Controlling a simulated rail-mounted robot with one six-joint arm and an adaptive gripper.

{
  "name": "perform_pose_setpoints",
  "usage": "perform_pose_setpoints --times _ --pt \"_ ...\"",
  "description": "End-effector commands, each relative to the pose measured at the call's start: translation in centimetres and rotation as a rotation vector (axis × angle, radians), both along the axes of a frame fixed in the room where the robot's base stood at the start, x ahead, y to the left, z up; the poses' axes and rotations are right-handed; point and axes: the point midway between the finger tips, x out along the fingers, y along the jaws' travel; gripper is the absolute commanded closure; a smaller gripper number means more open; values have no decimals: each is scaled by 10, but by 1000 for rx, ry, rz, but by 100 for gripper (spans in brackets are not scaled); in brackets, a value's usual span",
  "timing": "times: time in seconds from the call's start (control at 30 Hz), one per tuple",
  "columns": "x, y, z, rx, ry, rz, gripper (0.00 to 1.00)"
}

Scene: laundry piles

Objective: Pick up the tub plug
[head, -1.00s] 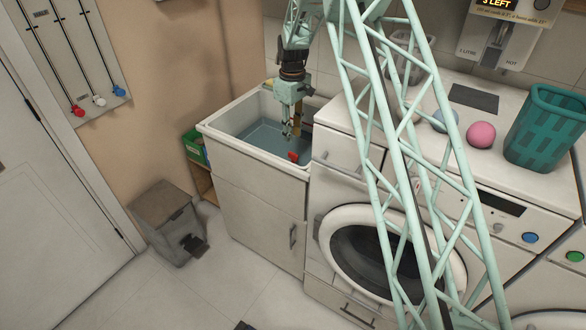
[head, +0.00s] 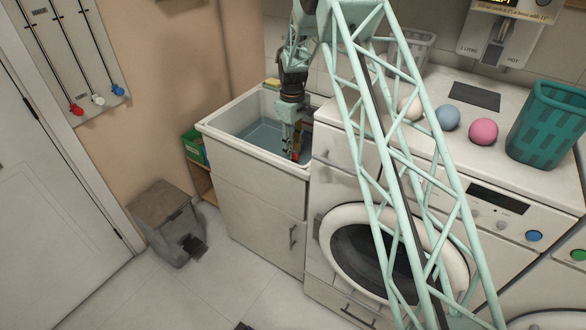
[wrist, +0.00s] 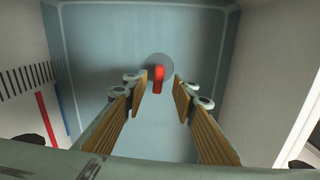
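The tub plug shows in the wrist view as a red handle (wrist: 159,76) on a round grey disc (wrist: 158,62), at the bottom of the tub. In the head view a bit of its red (head: 295,156) shows beside my gripper. My gripper (wrist: 159,92) is open, with its two wooden-faced fingers spread to the left and right of the red handle in the wrist picture. Nothing is between the fingers that I can see touching them. In the head view my gripper (head: 293,150) points down inside the tub, near its front right corner.
The white laundry tub (head: 212,126) has walls close around my gripper. The washing machine (head: 333,150) stands right of it, with several coloured balls and a teal basket (head: 545,125) on top. A yellow sponge (head: 272,84) lies on the back rim.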

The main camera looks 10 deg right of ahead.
Motion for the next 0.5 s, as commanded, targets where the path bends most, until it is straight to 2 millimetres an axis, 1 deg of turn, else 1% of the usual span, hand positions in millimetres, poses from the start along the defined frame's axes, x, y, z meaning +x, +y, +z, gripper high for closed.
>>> perform_pose_setpoints --times 0.33,0.5 --pt "0 0 -1 0 0 0 75" --pt "0 -1 -10 0 0 0 75"
